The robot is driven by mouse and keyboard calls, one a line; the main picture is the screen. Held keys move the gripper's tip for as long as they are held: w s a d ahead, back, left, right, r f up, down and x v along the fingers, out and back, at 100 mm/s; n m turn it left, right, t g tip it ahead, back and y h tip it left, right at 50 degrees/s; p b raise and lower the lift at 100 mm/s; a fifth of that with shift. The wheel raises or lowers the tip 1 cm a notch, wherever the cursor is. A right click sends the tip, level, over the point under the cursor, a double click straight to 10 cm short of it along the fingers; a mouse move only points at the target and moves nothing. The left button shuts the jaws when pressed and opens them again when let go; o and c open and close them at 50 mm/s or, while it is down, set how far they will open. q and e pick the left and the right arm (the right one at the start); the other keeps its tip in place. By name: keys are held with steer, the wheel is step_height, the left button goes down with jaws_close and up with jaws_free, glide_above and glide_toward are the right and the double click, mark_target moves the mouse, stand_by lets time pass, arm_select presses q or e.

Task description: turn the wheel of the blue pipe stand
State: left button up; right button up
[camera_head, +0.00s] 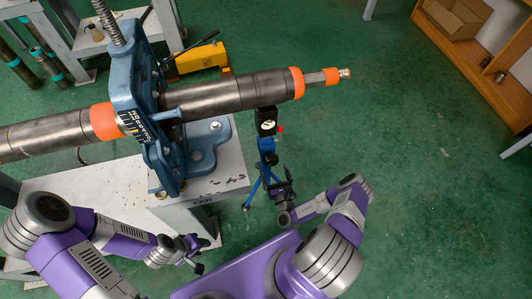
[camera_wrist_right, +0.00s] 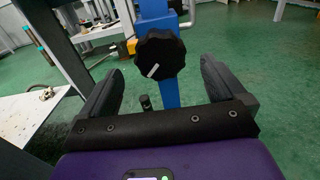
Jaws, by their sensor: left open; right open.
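The blue pipe stand (camera_head: 266,146) stands upright on tripod legs under the right part of the long pipe (camera_head: 235,93). Its black lobed wheel (camera_wrist_right: 160,54) with a white mark shows on the blue post (camera_wrist_right: 168,92) in the right wrist view. My right gripper (camera_head: 285,185) is open beside the stand, its fingers pointing toward it. In the wrist view the wheel appears between the two finger tips, with gaps on both sides and no visible contact. My left gripper (camera_head: 192,247) is open and empty at the lower left, below the white bench.
A blue-grey pipe vise (camera_head: 142,105) clamps the pipe on a white bench (camera_head: 222,178). A yellow tool (camera_head: 200,59) lies behind. Wooden shelving (camera_head: 475,65) stands at the upper right. The green floor (camera_head: 420,190) right of the stand is clear.

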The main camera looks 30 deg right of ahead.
mark_target(272, 164)
steer(key=b+x, duration=0.1)
steer(key=x, duration=0.4)
steer(key=shift+b, duration=0.3)
steer(key=shift+w+d+r, duration=0.1)
steer(key=shift+w+d, duration=0.05)
steer(key=shift+w, duration=0.55)
steer(key=c, duration=1)
steer(key=shift+m, duration=0.5)
